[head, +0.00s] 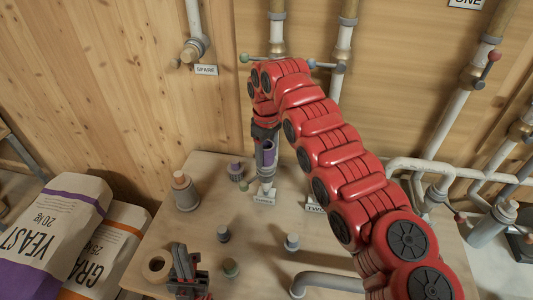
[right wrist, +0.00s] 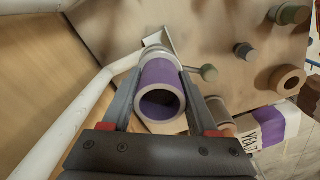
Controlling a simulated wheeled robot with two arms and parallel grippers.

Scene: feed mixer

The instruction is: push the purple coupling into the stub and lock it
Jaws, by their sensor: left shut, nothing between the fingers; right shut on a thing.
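The purple coupling (head: 267,155) is a short tube standing roughly upright at the far part of the table. My right gripper (right wrist: 158,110) is shut on it, one finger on each side; its open end faces the camera in the right wrist view (right wrist: 161,84). The pale grey stub (head: 266,185) is directly below and in line with it. I cannot tell how deep the coupling sits in the stub. A lever with a green knob (right wrist: 208,73) sticks out beside the stub. My left gripper (head: 188,268) is shut and empty over the table's front left.
A tan ring (head: 156,268) lies near my left gripper. A TWO label (head: 315,208) is right of the stub. Pipes line the wall; feed sacks (head: 60,225) stand at left.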

